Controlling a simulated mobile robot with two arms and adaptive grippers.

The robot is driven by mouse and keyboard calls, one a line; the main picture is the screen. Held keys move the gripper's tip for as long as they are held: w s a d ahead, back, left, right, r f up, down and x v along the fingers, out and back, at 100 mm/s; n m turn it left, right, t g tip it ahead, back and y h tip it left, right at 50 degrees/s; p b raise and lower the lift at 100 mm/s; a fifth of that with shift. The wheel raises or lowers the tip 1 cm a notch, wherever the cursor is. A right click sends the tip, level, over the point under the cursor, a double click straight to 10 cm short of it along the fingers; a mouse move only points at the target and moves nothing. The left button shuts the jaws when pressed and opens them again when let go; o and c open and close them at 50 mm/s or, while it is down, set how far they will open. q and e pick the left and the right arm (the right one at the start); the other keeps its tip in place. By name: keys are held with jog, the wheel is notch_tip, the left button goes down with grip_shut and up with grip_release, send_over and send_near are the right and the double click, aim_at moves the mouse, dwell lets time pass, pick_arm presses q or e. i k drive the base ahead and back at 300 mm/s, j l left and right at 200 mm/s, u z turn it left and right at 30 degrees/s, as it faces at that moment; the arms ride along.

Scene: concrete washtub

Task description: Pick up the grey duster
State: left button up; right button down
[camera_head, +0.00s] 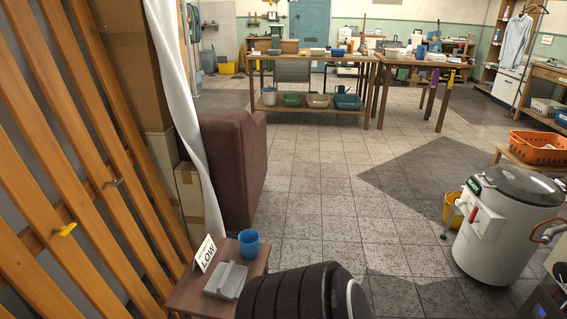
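A grey object with a raised ridge (227,279) lies on a small wooden table (186,296) at the lower left of the head view. I cannot tell for sure whether it is the grey duster. A blue cup (249,243) stands just behind it, and a white sign reading "LOW" (205,254) leans at its left. No other grey duster can be made out in this view. Neither of my grippers shows.
A maroon upholstered piece (233,165) and wooden slats (65,150) fill the left. A white tub machine (503,225) is at right. Work tables (318,112) stand farther back. The tiled floor between is clear.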

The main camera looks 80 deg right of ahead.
aim_at(227, 282)
jog(key=z, duration=1.95)
jog(key=i+l+u, duration=0.1)
jog(key=u, duration=0.35)
jog(key=l+u, duration=0.4)
jog(key=i+l+u, duration=0.1)
jog(key=l+u, duration=0.15)
jog(key=u, duration=0.2)
jog(key=l+u, duration=0.25)
jog(key=u, duration=0.2)
